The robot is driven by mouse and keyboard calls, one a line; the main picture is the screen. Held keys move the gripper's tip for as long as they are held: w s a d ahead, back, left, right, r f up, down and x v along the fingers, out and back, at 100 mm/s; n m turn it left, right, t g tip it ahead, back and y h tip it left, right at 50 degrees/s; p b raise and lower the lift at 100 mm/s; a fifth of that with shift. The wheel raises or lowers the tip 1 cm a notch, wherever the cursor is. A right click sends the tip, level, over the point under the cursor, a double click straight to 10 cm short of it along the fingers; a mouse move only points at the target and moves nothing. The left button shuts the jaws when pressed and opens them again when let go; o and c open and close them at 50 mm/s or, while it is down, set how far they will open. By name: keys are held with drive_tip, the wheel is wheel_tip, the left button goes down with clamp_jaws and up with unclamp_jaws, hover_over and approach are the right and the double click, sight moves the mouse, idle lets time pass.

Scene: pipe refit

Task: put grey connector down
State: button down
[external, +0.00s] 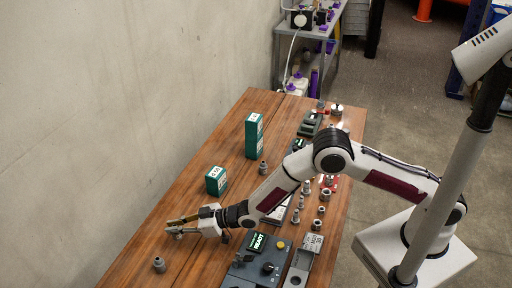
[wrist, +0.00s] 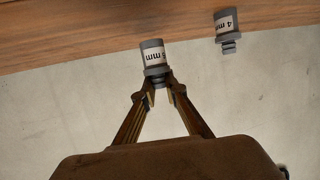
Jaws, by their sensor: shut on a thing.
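My gripper (wrist: 159,88) is shut on a grey connector (wrist: 153,54) with a white label ending in "mm"; its first figure is hard to read. In the external view my gripper (external: 174,229) is low over the left part of the wooden table, and the held connector (external: 177,235) is partly hidden by the fingers. I cannot tell whether it touches the table. A second grey connector (wrist: 226,28), labelled "4 mm", stands to the right in the wrist view, apart from my gripper. In the external view a grey connector (external: 159,265) stands near the table's front left.
A green box (external: 216,180) and a taller green stack (external: 254,135) stand on the table (external: 190,195), with another grey connector (external: 263,168) nearby. A dark device reading "READY" (external: 258,262) is at the front. Several fittings line the right side. The wall (external: 130,100) runs along the left.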

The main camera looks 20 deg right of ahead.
drive_tip(key=shift+f, duration=1.25)
drive_tip(key=shift+f, duration=0.15)
drive_tip(key=c, duration=2.1)
unclamp_jaws()
drive_tip(key=shift+d+r, duration=0.1)
drive_tip(key=shift+r, duration=0.1)
drive_tip(key=shift+v, duration=2.2)
drive_tip(key=shift+s+d+r, duration=0.15)
drive_tip(key=shift+d+r, duration=0.05)
drive_tip(key=shift+d, duration=0.05)
drive_tip(key=shift+a+r, duration=0.1)
drive_tip(key=shift+r, duration=3.25)
